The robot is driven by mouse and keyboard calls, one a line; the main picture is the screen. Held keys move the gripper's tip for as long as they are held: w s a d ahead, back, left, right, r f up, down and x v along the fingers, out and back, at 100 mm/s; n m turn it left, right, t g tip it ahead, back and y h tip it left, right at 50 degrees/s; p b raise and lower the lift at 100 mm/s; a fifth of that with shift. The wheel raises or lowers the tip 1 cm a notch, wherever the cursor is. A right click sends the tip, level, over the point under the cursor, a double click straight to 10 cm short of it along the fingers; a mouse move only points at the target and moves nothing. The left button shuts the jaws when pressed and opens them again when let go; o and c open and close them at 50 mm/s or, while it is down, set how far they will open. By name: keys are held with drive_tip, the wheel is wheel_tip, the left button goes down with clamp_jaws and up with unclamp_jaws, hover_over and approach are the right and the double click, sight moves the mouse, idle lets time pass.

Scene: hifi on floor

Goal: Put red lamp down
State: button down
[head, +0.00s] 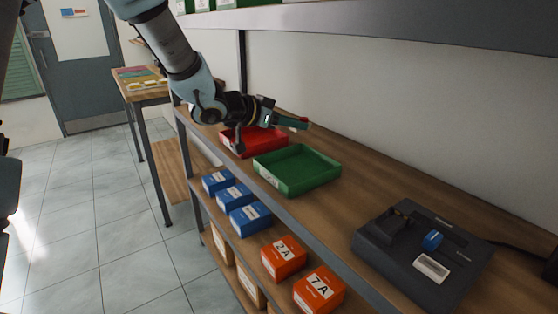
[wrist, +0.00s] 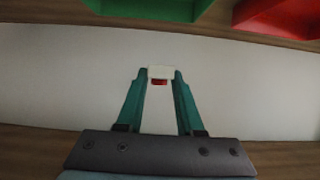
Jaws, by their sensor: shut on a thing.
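The red lamp (wrist: 159,82) is a small piece with a red part and a white part, between my fingertips in the wrist view. My gripper (wrist: 161,74) is shut on it. In the head view my gripper (head: 300,122) is above the back of the shelf top, over the area of the red tray (head: 240,150) and the green tray (head: 312,187). A small red spot of the lamp (head: 304,119) shows at the fingertips. The lamp is held clear of the trays; most of it is hidden by the fingers in the head view.
A dark grey device (head: 395,265) with a blue knob stands at the right of the shelf top (head: 385,185). Blue boxes (head: 250,218) and orange boxes (head: 283,259) stand on the lower shelf. An upper shelf (head: 350,22) overhangs. Bare wood lies between the green tray and the device.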

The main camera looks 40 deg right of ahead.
hover_over(289, 165)
wheel_tip(289, 165, down, 5)
drive_tip(key=shift+r, duration=0.1)
drive_tip(key=shift+s+f+p, duration=0.1)
drive_tip(key=shift+f+p, duration=0.25)
drive_tip(key=shift+f, duration=2.3)
drive_tip(key=shift+f, duration=0.15)
drive_tip(key=c, duration=0.8)
unclamp_jaws()
drive_tip(key=shift+c, duration=0.2)
drive_tip(key=shift+r, duration=0.25)
drive_tip(key=b+v, duration=0.2)
drive_tip(key=v, duration=1)
drive_tip(key=shift+s, duration=0.1)
